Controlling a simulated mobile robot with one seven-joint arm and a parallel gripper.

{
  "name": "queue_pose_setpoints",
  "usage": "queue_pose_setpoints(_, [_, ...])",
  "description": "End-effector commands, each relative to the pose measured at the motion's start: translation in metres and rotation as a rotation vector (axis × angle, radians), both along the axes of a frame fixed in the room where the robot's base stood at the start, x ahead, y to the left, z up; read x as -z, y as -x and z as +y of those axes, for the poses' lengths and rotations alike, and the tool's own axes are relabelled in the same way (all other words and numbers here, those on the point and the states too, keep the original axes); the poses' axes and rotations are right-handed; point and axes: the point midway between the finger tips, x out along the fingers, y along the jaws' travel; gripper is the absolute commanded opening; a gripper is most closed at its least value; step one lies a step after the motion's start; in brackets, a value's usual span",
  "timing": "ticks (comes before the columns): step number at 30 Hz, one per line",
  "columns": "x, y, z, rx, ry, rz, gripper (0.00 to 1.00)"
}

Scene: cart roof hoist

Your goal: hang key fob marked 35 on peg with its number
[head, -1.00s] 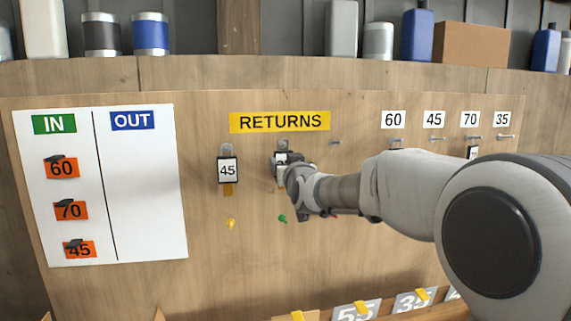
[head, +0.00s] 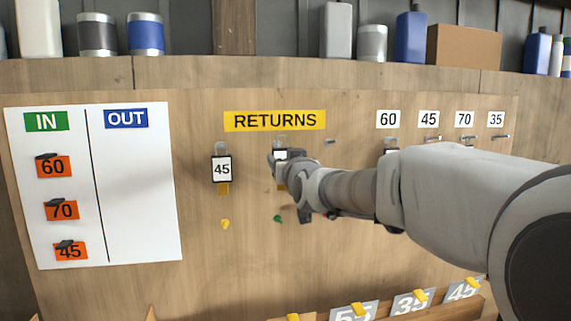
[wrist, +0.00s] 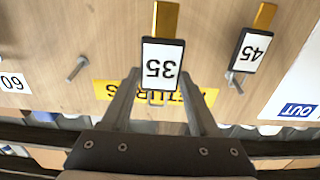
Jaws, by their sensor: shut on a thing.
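The key fob marked 35 (wrist: 160,62) has a white face, a black frame and a brass-coloured tab. In the head view it is mostly hidden behind my gripper (head: 281,163), in the middle below the RETURNS sign. My gripper (wrist: 159,80) is shut on this fob, with one finger on each side. The fob is still at its RETURNS place on the board; whether its ring bears on the peg is unclear. The peg under the 35 label (head: 500,137) is at the far right of the board and looks bare. The 35 label (head: 496,118) is above it.
A fob marked 45 (head: 222,170) hangs left of my gripper. A bare peg (head: 330,141) is to the right. A fob hangs under the 60 label (head: 388,119), partly hidden by my arm. The IN/OUT panel (head: 140,200) is at left.

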Motion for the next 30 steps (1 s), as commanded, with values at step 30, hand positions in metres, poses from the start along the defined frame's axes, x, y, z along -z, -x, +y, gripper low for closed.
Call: queue_pose_setpoints(30, [0.000, 0.049, -0.015, 0.001, 0.001, 0.000, 0.00])
